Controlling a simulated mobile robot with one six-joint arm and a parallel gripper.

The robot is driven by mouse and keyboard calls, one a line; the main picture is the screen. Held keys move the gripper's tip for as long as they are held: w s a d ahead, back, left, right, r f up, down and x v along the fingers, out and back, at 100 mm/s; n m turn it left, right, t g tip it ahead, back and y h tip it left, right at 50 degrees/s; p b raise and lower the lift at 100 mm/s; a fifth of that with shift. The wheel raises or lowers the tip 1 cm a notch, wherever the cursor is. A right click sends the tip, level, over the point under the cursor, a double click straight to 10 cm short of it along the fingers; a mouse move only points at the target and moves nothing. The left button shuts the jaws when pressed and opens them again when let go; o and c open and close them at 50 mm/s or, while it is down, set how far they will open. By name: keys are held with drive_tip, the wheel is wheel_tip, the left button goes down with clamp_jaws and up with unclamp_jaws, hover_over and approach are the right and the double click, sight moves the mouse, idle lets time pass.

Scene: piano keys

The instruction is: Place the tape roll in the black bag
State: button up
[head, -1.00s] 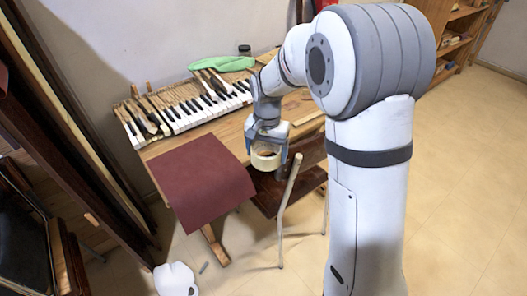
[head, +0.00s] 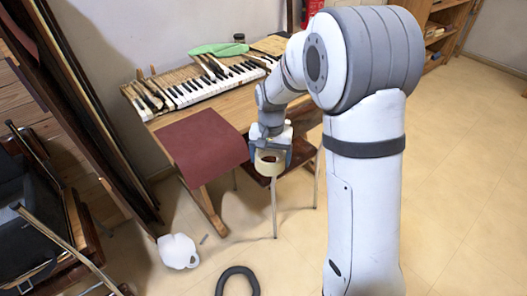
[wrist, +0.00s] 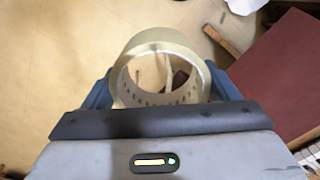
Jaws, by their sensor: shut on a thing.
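The tape roll (head: 269,169) is a pale, cream-coloured ring. My gripper (head: 270,155) is shut on it, in the air in front of the desk. In the wrist view the roll (wrist: 150,46) sits between the two blue fingers, its open hole facing the camera. A dark curved loop (head: 237,269) lies at the bottom edge of the head view. I cannot tell whether it belongs to the black bag. No whole black bag is clearly seen.
A desk (head: 228,122) with piano keys (head: 205,88) and a dark red sheet (head: 203,150) stands beyond my gripper. A stool (head: 298,155) is close behind the roll. A white object (head: 178,250) lies on the floor. A dark chair (head: 35,215) is at left.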

drive_tip(key=d+f+n+p, duration=0.1)
drive_tip(key=d+f+n, duration=0.2)
drive_tip(key=d+f, duration=0.2)
drive_tip(key=d, duration=0.3)
drive_tip(key=shift+s+f, duration=0.25)
drive_tip(key=shift+s, duration=0.15)
drive_tip(key=shift+s+d, duration=0.1)
